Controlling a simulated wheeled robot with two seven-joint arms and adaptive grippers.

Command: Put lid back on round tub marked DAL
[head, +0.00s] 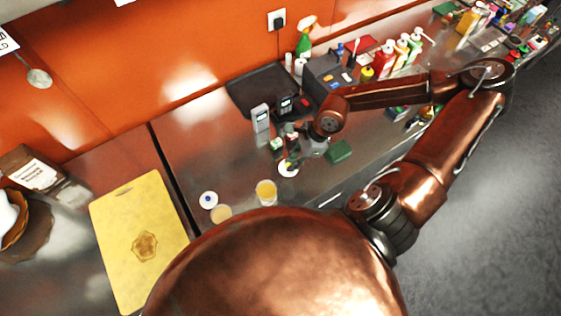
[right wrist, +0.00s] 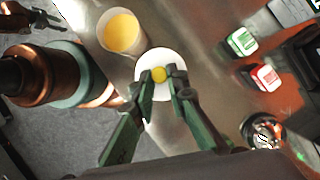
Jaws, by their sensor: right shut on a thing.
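My right gripper (head: 291,160) is above the steel counter, shut on the yellow knob of a round white lid (head: 287,170). In the right wrist view the green fingers (right wrist: 162,84) close around the knob, and the lid (right wrist: 145,61) shows beneath them. A round open tub with yellow contents (head: 265,191) stands just nearer and left of the lid; it also shows in the right wrist view (right wrist: 121,32). The lid is beside this tub, not over it. I cannot read a DAL mark.
A second open tub with paler contents (head: 221,214) and a white lid with a blue knob (head: 209,200) are to the left. A yellow cutting board (head: 135,230) lies further left. A green block (head: 339,151), a grey upright device (head: 261,118) and a dark tray (head: 262,90) are near the gripper.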

